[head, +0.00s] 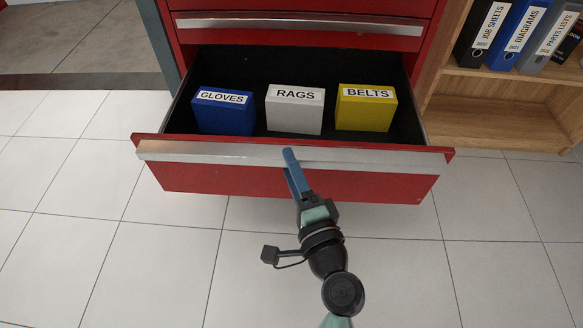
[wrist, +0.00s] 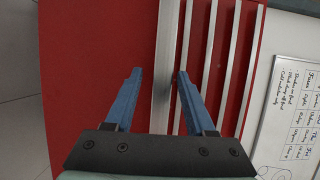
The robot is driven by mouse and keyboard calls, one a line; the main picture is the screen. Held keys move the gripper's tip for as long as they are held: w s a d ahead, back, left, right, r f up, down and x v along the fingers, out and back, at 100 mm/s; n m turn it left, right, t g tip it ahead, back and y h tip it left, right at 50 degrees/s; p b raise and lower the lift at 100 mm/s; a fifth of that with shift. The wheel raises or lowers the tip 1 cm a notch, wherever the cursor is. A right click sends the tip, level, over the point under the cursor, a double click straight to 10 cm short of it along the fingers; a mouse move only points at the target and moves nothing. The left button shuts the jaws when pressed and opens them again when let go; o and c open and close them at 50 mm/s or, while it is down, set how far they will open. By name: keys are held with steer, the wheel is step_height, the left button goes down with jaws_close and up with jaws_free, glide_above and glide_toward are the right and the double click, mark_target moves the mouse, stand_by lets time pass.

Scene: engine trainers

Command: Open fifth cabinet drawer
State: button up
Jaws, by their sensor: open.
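The open drawer (head: 300,182) is red with a black inside. It is the lowest one in view and is pulled well out of the red cabinet (head: 175,10). Its silver handle bar (head: 210,152) runs along the top of its front. Inside stand a blue GLOVES box (head: 223,112), a white RAGS box (head: 295,112) and a yellow BELTS box (head: 366,110). My gripper (head: 290,160) is at the middle of the handle. In the wrist view its blue fingers (wrist: 159,74) are apart, with the silver bar (wrist: 167,45) between them. Contact is unclear.
A shut drawer with a silver handle (head: 300,25) is above the open one. A wooden shelf (head: 500,95) with several binders stands at the right. A whiteboard (wrist: 290,110) shows in the wrist view. The tiled floor (head: 80,220) in front is clear.

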steer(key=p+v, duration=0.2)
steer(key=v, duration=1.1)
